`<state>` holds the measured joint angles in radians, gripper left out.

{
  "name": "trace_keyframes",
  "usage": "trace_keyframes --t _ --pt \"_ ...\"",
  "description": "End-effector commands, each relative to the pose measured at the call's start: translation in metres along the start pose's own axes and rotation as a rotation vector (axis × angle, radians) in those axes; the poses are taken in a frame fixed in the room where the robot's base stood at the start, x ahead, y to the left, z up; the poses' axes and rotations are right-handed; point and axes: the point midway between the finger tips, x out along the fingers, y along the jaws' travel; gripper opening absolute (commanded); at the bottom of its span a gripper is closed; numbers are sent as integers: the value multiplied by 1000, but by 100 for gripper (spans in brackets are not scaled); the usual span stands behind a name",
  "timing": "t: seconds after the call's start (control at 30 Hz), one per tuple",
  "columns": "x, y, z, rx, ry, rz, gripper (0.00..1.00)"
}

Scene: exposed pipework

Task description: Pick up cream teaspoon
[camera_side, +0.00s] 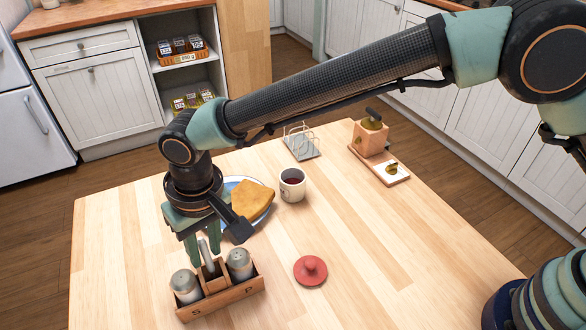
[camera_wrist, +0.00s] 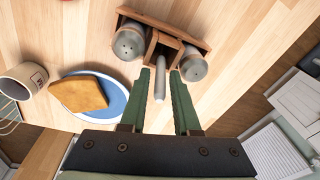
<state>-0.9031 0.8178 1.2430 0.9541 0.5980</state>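The cream teaspoon (camera_wrist: 159,86) shows as a pale rounded handle sticking up from the middle compartment of a wooden caddy (camera_side: 240,291). Its handle also shows in the side view (camera_side: 206,256), and its lower end is hidden in the caddy. My gripper (camera_side: 203,258) points down over the caddy. In the wrist view, its two green fingers (camera_wrist: 161,76) are apart, one on each side of the handle, with a visible gap to both. It is open and holds nothing.
Two shakers, left (camera_side: 185,286) and right (camera_side: 239,264), stand in the caddy close beside my fingers. A blue plate with toast (camera_side: 252,199), a mug (camera_side: 292,185), a red lid (camera_side: 310,270), a toast rack (camera_side: 301,145) and a wooden block (camera_side: 370,138) share the table. The front right is clear.

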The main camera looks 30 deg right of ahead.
Motion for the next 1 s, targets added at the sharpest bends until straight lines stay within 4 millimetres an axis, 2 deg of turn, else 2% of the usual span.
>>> trace_keyframes --t 0.3,0.37,0.4,1.0 --pt "6 0 0 0 2 -1 30" --pt "5 0 0 0 2 -1 7" --pt "5 0 0 0 2 -1 0" --pt "5 0 0 0 1 -1 0"
